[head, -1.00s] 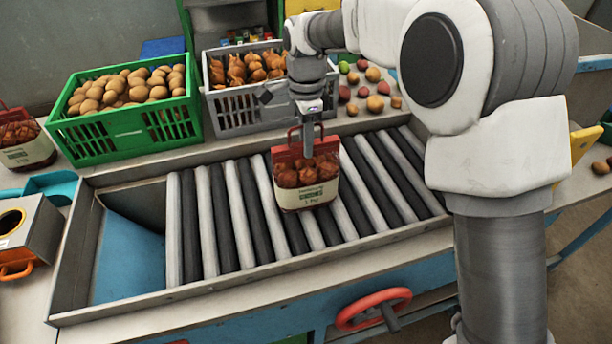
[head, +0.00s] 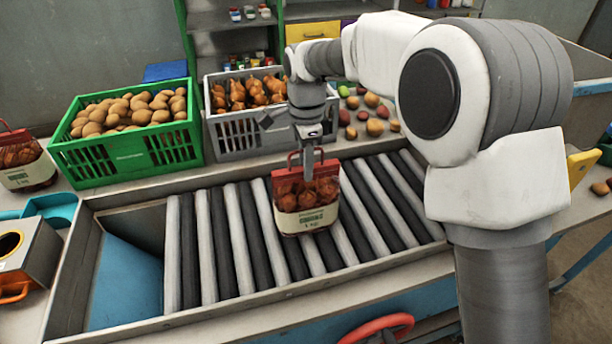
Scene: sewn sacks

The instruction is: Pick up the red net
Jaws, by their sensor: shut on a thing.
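The red net (head: 306,193) is a small red mesh sack of brown onions with a pale printed label band and a red handle at its top. It is upright over the middle of the roller conveyor. My gripper (head: 308,160) points down from above and is shut on the red net at its handle. I cannot tell whether the sack's bottom touches the rollers. A second red net (head: 24,160) of the same look stands on the table at the far left, away from my gripper.
A green crate of potatoes (head: 127,162) and a grey crate of onions (head: 238,146) stand behind the roller conveyor (head: 218,240). Loose produce lies right of the grey crate. A grey device (head: 22,255) sits at the left. Rollers on both sides of the sack are clear.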

